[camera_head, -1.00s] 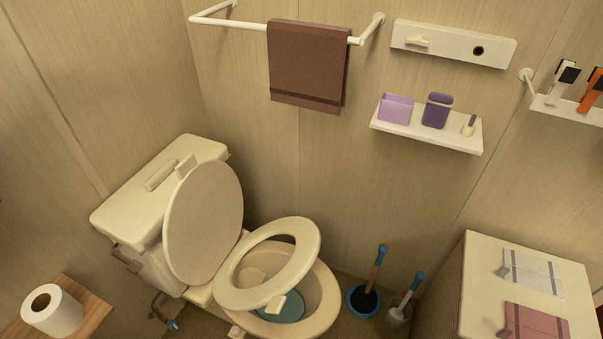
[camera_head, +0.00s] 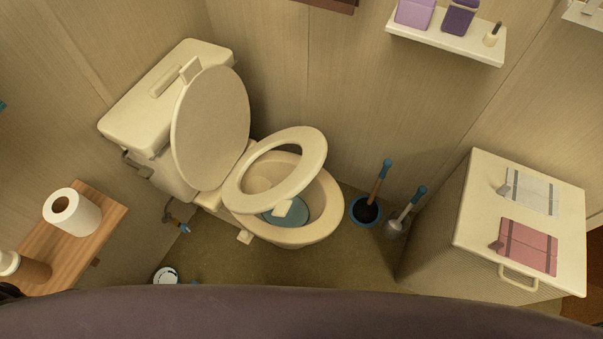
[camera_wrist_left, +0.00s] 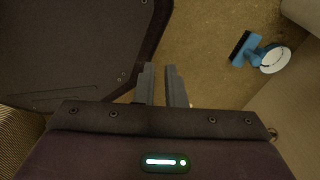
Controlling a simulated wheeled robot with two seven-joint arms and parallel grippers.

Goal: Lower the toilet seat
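The cream toilet seat ring (camera_head: 307,146) is partly raised in the head view, tilted above the open bowl (camera_head: 330,212). A small pale tab (camera_head: 283,208) is at its front edge. The oval lid (camera_head: 212,128) stands up behind it, leaning toward the tank (camera_head: 165,88). My left gripper (camera_wrist_left: 162,82) shows only in the left wrist view, its two grey fingers apart with floor visible between them. It holds nothing and is away from the seat, which that view does not show. My right gripper is in neither view.
A plunger (camera_head: 366,208) and toilet brush (camera_head: 396,226) stand right of the bowl. A cream cabinet (camera_head: 478,205) with folded cloths is at right. A wooden shelf (camera_head: 100,228) with a paper roll (camera_head: 72,212) is at left. A blue-and-white object (camera_wrist_left: 262,54) lies on the floor.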

